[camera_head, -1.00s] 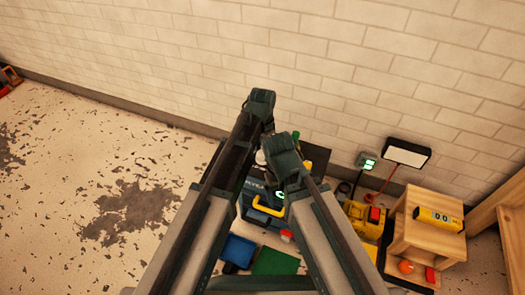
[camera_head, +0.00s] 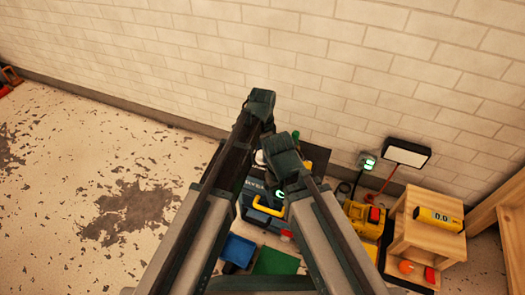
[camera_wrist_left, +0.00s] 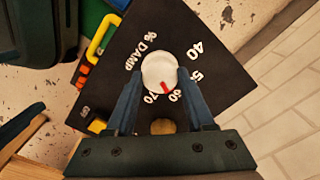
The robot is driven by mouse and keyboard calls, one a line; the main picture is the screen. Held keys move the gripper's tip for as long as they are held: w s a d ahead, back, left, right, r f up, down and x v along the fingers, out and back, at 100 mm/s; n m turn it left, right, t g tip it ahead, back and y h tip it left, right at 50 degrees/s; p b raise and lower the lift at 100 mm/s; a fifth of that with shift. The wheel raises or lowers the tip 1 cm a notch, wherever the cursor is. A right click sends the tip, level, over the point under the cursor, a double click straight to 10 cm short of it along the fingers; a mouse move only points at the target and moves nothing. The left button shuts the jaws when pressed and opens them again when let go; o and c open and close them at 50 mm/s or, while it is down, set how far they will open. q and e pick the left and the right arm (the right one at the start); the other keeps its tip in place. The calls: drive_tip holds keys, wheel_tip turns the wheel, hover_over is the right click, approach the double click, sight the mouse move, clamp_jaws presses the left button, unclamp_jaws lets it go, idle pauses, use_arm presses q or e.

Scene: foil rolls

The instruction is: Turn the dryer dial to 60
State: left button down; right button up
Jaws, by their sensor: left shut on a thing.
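The dryer dial (camera_wrist_left: 158,68) is a round white knob on a black panel (camera_wrist_left: 108,68) marked "% DAMP". Its red pointer mark lies between the printed 60 and 70, closer to 60. My left gripper (camera_wrist_left: 160,74) is shut on the dial, with one dark blue finger on each side of it in the left wrist view. In the head view my two arms cover the middle, and the dial and the left fingers cannot be made out clearly. My right gripper cannot be made out in either view.
A yellow handle (camera_head: 267,207) shows beside the arms. Blue (camera_head: 238,250) and green (camera_head: 276,262) pieces lie in front. A white brick wall (camera_head: 330,60) stands behind; the left floor is open.

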use_arm(q)
drive_tip(key=shift+c, duration=1.3)
unclamp_jaws()
drive_tip(key=shift+r, duration=0.1)
wheel_tip(320, 180, up, 14)
drive_tip(key=p, duration=1.3)
drive_tip(key=shift+f+p, duration=0.2)
drive_tip(key=shift+p, duration=0.2)
drive_tip(key=shift+f, duration=0.15)
wheel_tip(320, 180, down, 13)
drive_tip(key=b, duration=1.3)
